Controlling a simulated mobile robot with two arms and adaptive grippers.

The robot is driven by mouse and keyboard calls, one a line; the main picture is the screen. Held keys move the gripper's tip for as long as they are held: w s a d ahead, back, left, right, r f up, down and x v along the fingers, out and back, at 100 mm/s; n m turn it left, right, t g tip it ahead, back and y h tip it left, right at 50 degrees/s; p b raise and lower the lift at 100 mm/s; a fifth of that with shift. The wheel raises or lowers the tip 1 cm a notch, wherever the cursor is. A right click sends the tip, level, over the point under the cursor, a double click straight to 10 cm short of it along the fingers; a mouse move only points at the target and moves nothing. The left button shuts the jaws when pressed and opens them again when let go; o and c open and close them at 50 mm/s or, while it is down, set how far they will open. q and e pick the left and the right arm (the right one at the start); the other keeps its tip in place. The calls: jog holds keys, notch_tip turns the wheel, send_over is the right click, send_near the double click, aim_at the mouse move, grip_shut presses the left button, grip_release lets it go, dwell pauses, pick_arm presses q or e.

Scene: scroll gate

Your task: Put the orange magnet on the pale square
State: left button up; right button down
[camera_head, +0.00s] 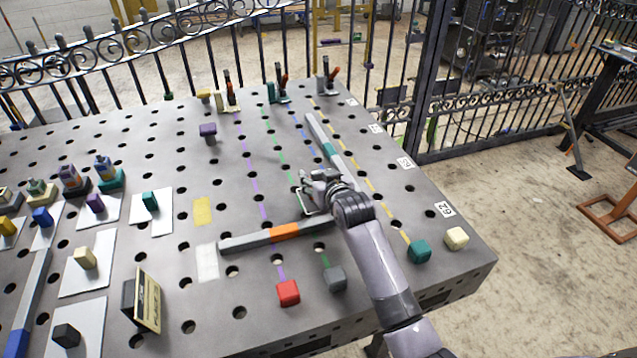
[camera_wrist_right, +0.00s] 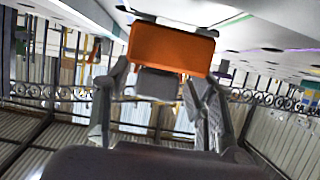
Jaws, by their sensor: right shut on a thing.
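My right gripper (camera_head: 312,193) is over the right half of the perforated table, just beyond a grey bar with an orange band. In the right wrist view its fingers (camera_wrist_right: 160,100) are closed on the orange magnet (camera_wrist_right: 171,48), gripping its grey part with the wide orange body past the fingertips. In the head view the magnet is hidden by the hand. Whether it touches the table is unclear. The pale square (camera_head: 208,262) lies flat and bare at the left end of the banded bar, left of the gripper. My left gripper is not in view.
The grey bar (camera_head: 240,243) lies between gripper and table front. Another bar with a teal band (camera_head: 328,150) lies beyond. A yellow square (camera_head: 202,211) is behind the pale one. Red (camera_head: 288,293), dark grey (camera_head: 335,279) and teal (camera_head: 419,251) blocks stand near the front edge.

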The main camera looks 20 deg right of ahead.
jog(key=shift+f, duration=0.7)
jog(key=c, duration=1.2)
grip_release()
jog(key=shift+f, duration=0.35)
jog(key=o, duration=0.5)
jog(key=shift+r, duration=0.1)
jog(key=shift+s+r, duration=0.15)
jog(key=v, duration=1.1)
jog(key=shift+s+r, duration=0.1)
jog(key=shift+s, duration=0.3)
